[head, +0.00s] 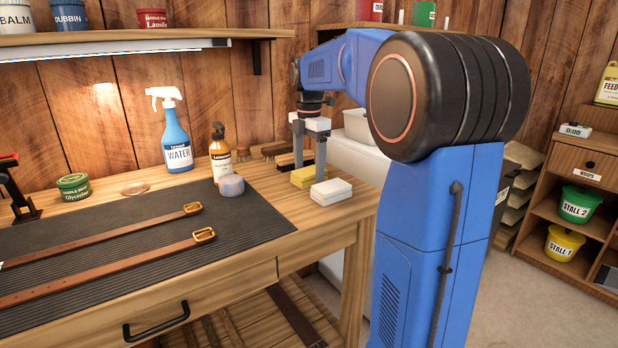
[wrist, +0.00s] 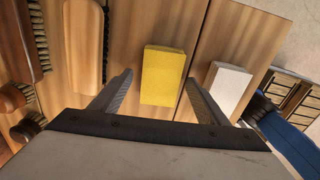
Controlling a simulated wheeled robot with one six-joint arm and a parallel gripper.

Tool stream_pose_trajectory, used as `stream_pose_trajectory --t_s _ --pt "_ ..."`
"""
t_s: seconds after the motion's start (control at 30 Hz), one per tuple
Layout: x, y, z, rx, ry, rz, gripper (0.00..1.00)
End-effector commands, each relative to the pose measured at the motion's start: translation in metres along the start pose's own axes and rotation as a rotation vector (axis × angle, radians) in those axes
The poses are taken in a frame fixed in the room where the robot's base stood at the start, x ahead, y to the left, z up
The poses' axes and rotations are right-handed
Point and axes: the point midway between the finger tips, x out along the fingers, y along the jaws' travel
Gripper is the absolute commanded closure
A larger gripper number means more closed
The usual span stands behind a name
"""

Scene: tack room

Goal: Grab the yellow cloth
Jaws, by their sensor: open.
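The yellow cloth (head: 304,177) is a small folded block lying on the wooden bench near its right end. In the wrist view the yellow cloth (wrist: 162,76) lies between and just beyond my two fingertips. My gripper (head: 309,160) points down over it in the head view, its fingers apart, one on the left and one on the right. In the wrist view my gripper (wrist: 158,78) is open and empty. I cannot tell whether the fingertips reach down to the cloth's height.
A white block (head: 330,191) lies close to the right of the cloth, near the right finger in the wrist view (wrist: 228,86). Brushes (head: 275,150) lie behind.

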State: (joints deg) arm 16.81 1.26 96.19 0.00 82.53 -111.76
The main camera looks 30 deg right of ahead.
Motion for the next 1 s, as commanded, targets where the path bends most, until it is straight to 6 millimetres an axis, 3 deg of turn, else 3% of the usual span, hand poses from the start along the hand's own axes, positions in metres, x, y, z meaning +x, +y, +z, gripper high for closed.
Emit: stream_pose_trajectory --t_s 0.27,0.4,0.47,0.77,1.0 --pt "0.003 0.0 0.0 0.0 0.0 0.0 0.31" --pt "0.003 0.0 0.0 0.0 0.0 0.0 0.65" --pt "0.003 0.0 0.0 0.0 0.0 0.0 0.75" --pt "0.0 0.0 0.0 0.0 0.0 0.0 0.75" --pt "-0.03 0.001 0.0 0.0 -0.001 0.002 0.75"
